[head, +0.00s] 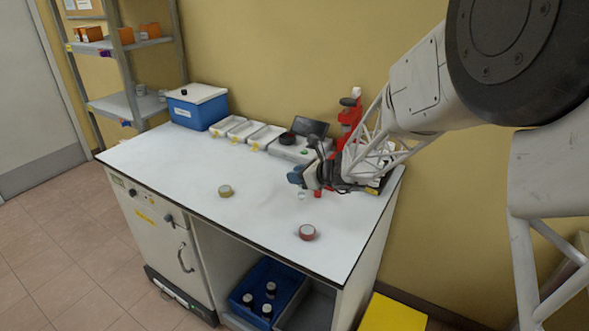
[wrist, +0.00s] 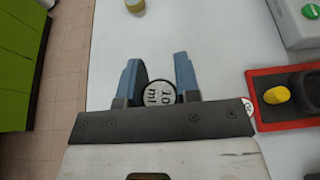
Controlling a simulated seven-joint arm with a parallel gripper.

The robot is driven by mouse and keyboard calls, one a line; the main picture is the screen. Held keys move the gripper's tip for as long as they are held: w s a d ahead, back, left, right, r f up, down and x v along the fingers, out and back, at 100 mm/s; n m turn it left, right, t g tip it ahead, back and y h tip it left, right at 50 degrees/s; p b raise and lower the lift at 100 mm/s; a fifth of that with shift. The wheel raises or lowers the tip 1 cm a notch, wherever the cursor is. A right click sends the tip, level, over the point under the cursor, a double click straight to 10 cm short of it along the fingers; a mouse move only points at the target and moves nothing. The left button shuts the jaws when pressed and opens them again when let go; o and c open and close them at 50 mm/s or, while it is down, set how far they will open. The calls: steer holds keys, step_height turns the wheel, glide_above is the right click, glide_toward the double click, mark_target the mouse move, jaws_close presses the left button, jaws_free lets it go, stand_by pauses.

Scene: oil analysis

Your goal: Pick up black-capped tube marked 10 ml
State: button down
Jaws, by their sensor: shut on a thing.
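The black-capped tube marked 10 ml shows in the wrist view as a round cap (wrist: 160,94) with a white top lettered "10 ml" and a dark rim. It lies between the two blue fingers of my gripper (wrist: 158,76), which is shut on it. In the head view my gripper (head: 298,178) is low over the right part of the white table. A small pale piece, likely the tube's lower end, shows under the fingers (head: 302,195). Most of the tube is hidden, and I cannot tell whether it touches the table.
On the table (head: 185,165) stand a yellowish round item (head: 225,191) and a reddish one (head: 307,232). Behind are a blue box (head: 197,108), white trays (head: 245,130), a grey device and a red stand (head: 350,112). A red tray (wrist: 290,121) is close right. Left-middle table is clear.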

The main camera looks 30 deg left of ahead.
steer(key=shift+s+d+r, duration=0.15)
steer(key=shift+s+d, duration=0.85)
steer(key=shift+s, duration=0.1)
